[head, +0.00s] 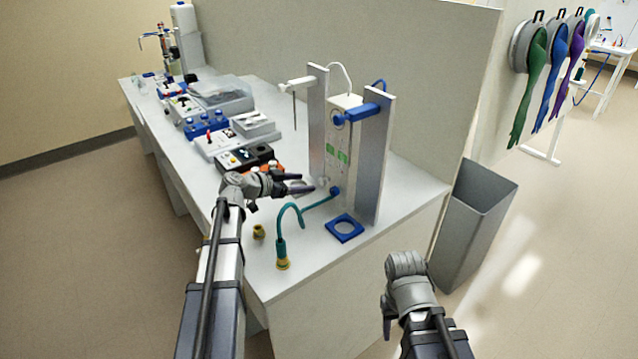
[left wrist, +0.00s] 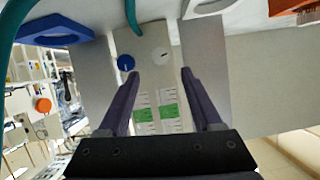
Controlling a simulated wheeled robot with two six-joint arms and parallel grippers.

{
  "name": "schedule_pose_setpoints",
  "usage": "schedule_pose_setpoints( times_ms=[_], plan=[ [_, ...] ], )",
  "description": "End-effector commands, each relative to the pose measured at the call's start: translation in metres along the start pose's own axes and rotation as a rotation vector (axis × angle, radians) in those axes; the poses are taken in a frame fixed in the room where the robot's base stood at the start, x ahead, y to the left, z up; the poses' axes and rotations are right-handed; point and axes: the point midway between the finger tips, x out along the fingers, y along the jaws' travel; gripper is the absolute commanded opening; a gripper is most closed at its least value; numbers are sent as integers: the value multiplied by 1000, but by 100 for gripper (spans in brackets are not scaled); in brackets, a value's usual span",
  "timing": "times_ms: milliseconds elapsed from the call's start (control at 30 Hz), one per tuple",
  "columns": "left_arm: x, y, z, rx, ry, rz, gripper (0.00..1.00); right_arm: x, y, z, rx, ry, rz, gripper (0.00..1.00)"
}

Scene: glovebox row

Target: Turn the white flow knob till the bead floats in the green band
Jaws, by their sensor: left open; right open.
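The white flow knob (head: 322,183) sits low on the flow meter panel (head: 345,172), beside a blue knob (head: 336,191). In the left wrist view the white knob (left wrist: 160,53) lies between my open fingers, further off, with the blue knob (left wrist: 126,62) to its left. Two scales carry green bands (left wrist: 141,115) (left wrist: 170,110). I cannot make out a bead. My left gripper (head: 304,184) is open and empty in front of the panel, pointing at the white knob; contact does not show. My right gripper (head: 388,318) is open and empty, off the bench at the lower right.
Grey upright plates (head: 374,160) flank the panel. A teal hose (head: 280,225) bends up from the bench beside my left gripper. A blue square ring (head: 344,228) lies at the panel's foot. A grey bin (head: 470,225) stands right of the bench.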

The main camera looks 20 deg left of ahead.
Motion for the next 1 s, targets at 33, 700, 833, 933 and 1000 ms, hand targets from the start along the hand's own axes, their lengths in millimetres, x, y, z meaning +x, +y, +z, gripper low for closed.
schedule_pose_setpoints(
  times_ms=[33,700,833,933,1000],
  plan=[
    [9,-1,2,1,0,1,66,5,0,0,0,0,0,50],
    [72,0,0,0,-1,1,66,27,-3,-2,0,0,0,50],
    [72,0,0,0,-1,1,66,27,-3,-2,0,0,0,50],
    [72,0,0,0,-1,1,60,27,-3,-2,0,0,0,50],
    [72,0,0,0,-1,1,52,27,-3,-2,0,0,0,50]
  ],
)
